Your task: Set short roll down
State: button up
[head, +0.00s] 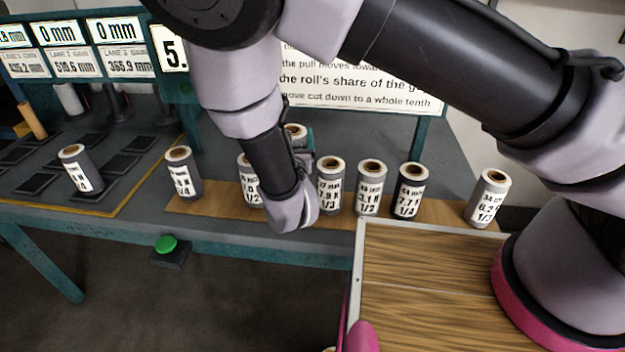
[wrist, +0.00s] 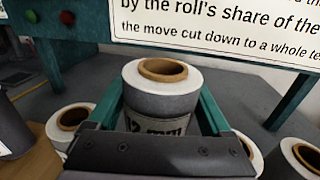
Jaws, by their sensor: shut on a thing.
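My gripper (wrist: 165,118) is shut on a grey roll (wrist: 160,103) with a white top rim and a brown core. The roll stands upright between the teal fingers, and its label is partly hidden by the gripper; "mm" shows on it. In the head view only the top of this roll (head: 296,131) shows beside my gripper (head: 304,142), behind my arm. The held roll is above or among the row of rolls on the wooden strip (head: 220,208). I cannot tell whether its base touches the strip.
Standing rolls flank it: one at left (head: 250,180), one at right (head: 330,186), others further right (head: 370,188), (head: 409,190), (head: 489,198). More stand left (head: 183,173), (head: 80,170). A sign (wrist: 220,25) rises behind. A green button (head: 166,244) sits at the front.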

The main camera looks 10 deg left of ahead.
notch_tip(320, 180, down, 8)
dwell(0.4)
jog(key=o, duration=1.2)
jog(key=shift+o, duration=0.2)
jog(key=shift+s+d, duration=0.1)
jog(key=shift+s, duration=0.2)
jog(key=v, duration=1.1)
jog(key=shift+s, duration=0.2)
jog(key=shift+d, duration=0.1)
